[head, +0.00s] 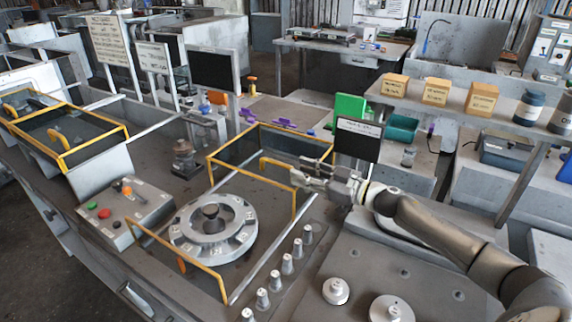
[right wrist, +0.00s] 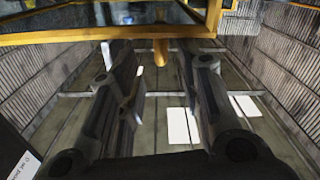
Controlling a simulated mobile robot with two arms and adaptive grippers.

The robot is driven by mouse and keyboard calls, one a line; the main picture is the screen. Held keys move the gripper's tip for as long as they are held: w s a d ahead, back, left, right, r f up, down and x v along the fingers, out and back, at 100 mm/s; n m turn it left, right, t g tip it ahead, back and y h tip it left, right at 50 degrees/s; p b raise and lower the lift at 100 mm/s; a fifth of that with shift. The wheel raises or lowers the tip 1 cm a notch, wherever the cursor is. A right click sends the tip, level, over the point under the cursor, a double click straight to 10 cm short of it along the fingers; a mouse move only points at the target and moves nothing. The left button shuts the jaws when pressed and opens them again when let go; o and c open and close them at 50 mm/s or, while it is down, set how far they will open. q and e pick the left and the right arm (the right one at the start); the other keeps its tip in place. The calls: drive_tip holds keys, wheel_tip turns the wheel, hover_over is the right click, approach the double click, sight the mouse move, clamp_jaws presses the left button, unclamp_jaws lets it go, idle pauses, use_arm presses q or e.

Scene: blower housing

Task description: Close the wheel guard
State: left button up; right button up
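The wheel guard (head: 208,168), a yellow frame with dark see-through panels, stands raised behind the wheel (head: 185,232), a pale grey ring with a dark hub. A yellow handle (head: 275,162) sticks out from the guard toward my right gripper (head: 303,178). In the right wrist view my right gripper's (right wrist: 155,75) two dark fingers are apart. The yellow handle end (right wrist: 160,52) shows between their tips, below the yellow frame bar (right wrist: 80,36). I cannot tell whether a finger touches the handle. My left gripper is out of view.
A yellow rail (head: 190,262) stands in front of the wheel. A control box (head: 125,212) with coloured buttons is at its left. Several grey pegs (head: 287,264) line the right side. A small black screen (head: 358,140) stands close behind my right gripper.

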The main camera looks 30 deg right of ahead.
sight(286, 166)
drive_tip(key=shift+p+x, duration=0.6)
drive_tip(key=shift+x, duration=2.25)
drive_tip(key=shift+a, duration=0.1)
drive_tip(key=shift+r, duration=0.1)
clamp_jaws()
